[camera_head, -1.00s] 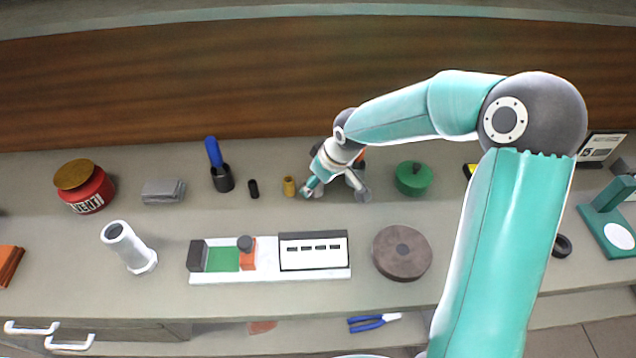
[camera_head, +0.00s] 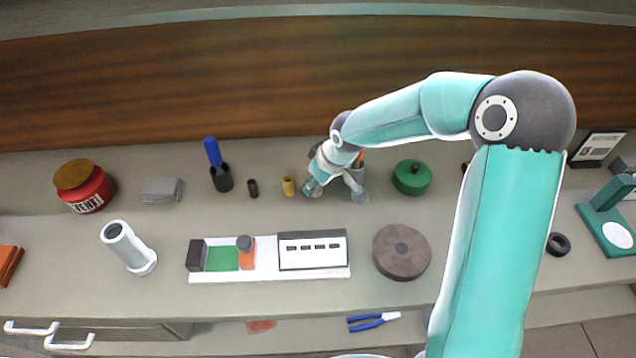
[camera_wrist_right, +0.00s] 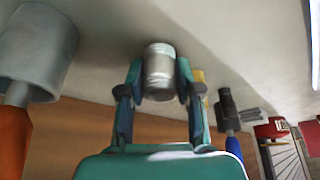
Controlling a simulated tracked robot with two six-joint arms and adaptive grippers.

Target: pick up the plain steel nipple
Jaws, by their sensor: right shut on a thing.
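My right gripper (camera_head: 335,192) is at the back middle of the bench, low over the top. In the right wrist view my right gripper (camera_wrist_right: 159,82) is shut on the plain steel nipple (camera_wrist_right: 159,68), a short silvery cylinder held between the two fingers. In the head view I cannot make out the nipple, as the gripper hides it. A yellow-brass fitting (camera_head: 288,186) and a small black fitting (camera_head: 253,188) stand to the left of the gripper. My left gripper is not in view.
A green lidded pot (camera_head: 412,178) is right of the gripper. A grey cup (camera_wrist_right: 35,50) with an orange handle is close by in the wrist view. A brown disc (camera_head: 401,252) and white-based fixture (camera_head: 270,275) lie in front.

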